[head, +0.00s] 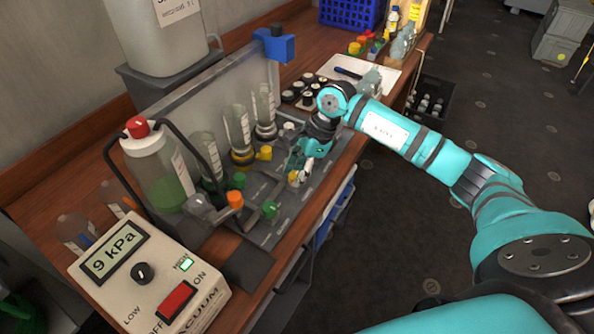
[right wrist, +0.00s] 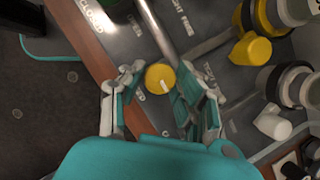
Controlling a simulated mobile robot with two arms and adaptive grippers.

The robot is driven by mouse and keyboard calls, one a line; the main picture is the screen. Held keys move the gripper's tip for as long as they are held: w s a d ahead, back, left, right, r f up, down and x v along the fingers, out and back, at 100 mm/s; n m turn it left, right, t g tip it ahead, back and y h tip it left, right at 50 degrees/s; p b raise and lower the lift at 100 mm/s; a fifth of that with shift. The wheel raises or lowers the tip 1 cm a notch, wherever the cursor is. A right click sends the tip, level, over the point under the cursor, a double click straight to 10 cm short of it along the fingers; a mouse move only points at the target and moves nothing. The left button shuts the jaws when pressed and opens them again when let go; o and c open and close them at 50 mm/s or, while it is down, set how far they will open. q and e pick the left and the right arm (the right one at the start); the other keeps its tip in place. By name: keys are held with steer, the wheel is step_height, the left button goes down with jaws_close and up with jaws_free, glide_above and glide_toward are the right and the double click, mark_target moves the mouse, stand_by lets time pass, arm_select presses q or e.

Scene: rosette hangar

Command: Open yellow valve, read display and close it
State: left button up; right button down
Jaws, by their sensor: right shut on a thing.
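The yellow valve knob (right wrist: 160,78) is round with a white mark and sits on a grey panel. It also shows in the head view (head: 294,178) near the panel's front edge. My right gripper (right wrist: 159,74) is shut on the knob, one finger on each side; in the head view the gripper (head: 303,168) reaches down to it. The display (head: 114,252) on the cream vacuum box (head: 205,300) at the lower left reads 9 kPa. My left gripper is not in view.
Glass cylinders (head: 240,130) and other coloured knobs, including a green one (head: 270,209) and an orange one (head: 235,199), stand close by on the panel. A bottle with green liquid (head: 160,175) stands behind the box. A white tray (head: 385,78) lies farther back.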

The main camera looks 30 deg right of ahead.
steer(key=m+b, duration=0.1)
steer(key=m, duration=0.1)
steer(key=m+t+b, duration=0.1)
steer(key=m, duration=0.1)
steer(key=shift+s+f+m+t+h, duration=0.1)
steer(key=shift+m+t+h, duration=0.2)
steer(key=m+t+h+b, duration=0.1)
steer(key=m+b, duration=0.2)
steer(key=m, duration=0.1)
steer(key=shift+a+m, duration=0.1)
steer(key=shift+m, duration=0.2)
steer(key=m+h+b, duration=0.1)
steer(key=m, duration=0.1)
steer(key=m+h+b, duration=0.1)
steer(key=m+b, duration=0.1)
steer(key=m, duration=0.1)
steer(key=shift+a+t, duration=0.1)
steer(key=shift+t, duration=0.3)
steer(key=shift+m+h+b, duration=0.85)
steer(key=shift+m+h, duration=0.05)
steer(key=shift+m, duration=0.9)
steer(key=c, duration=1)
jaws_free()
steer(key=shift+o, duration=0.2)
